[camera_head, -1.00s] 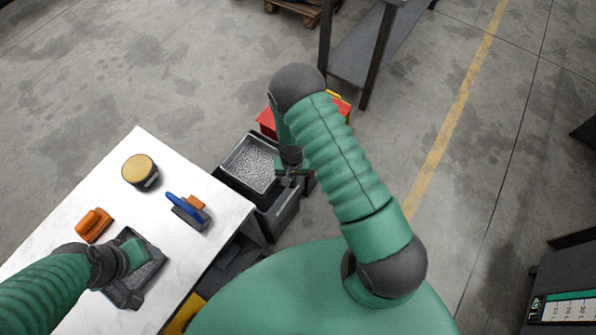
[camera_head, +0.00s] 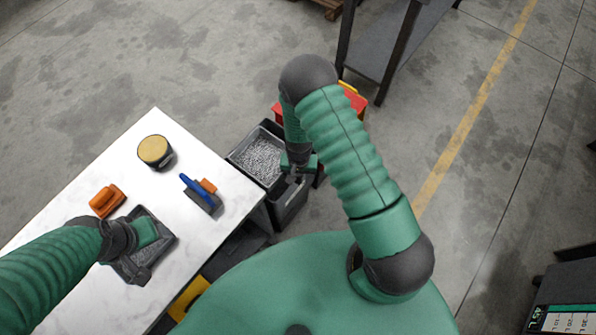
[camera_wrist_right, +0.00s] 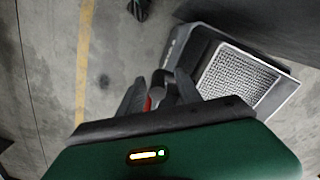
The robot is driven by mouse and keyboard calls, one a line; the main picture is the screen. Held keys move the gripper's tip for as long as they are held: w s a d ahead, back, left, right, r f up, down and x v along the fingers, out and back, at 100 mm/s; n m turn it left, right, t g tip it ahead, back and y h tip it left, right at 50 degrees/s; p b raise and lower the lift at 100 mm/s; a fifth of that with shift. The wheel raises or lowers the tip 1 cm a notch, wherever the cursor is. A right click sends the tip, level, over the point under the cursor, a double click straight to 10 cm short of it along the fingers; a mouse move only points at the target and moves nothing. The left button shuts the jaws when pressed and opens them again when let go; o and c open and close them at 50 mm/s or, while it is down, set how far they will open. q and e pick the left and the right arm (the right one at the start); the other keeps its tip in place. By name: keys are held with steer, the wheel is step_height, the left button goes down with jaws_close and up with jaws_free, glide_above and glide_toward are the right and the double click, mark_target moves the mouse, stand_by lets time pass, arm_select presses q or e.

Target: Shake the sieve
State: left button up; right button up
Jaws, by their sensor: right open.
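The sieve (camera_head: 262,157), a grey rectangular frame with a pale mesh, lies over a dark bin beside the table. In the right wrist view the sieve (camera_wrist_right: 240,75) is at the right, its mesh facing up. My right gripper (camera_head: 296,176) is at the sieve's near right end. In the wrist view its two fingers (camera_wrist_right: 160,92) are open, with a dark handle-like part between or just beyond them; I cannot tell whether they touch it. My left gripper (camera_head: 150,238) is at a dark tray (camera_head: 140,265) on the white table; its fingers are hidden.
On the white table (camera_head: 75,222) are a yellow-topped round container (camera_head: 155,150), an orange tool (camera_head: 107,200) and a blue-handled brush-like tool (camera_head: 200,193). A red box (camera_head: 352,102) stands behind my right arm. A dark metal rack (camera_head: 385,50) stands farther back.

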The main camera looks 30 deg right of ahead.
step_height(320, 180, up, 16)
steer(key=p, duration=0.1)
steer(key=shift+r, duration=0.25)
steer(key=s+a+r+n+t, duration=0.2)
steer(key=s+r+n, duration=0.4)
steer(key=r, duration=0.6)
steer(key=shift+s+a+r+n+t, duration=0.3)
steer(key=shift+s+a+r+n, duration=0.15)
steer(key=shift+s, duration=0.2)
steer(key=shift+s, duration=0.2)
steer(key=shift+w, duration=0.1)
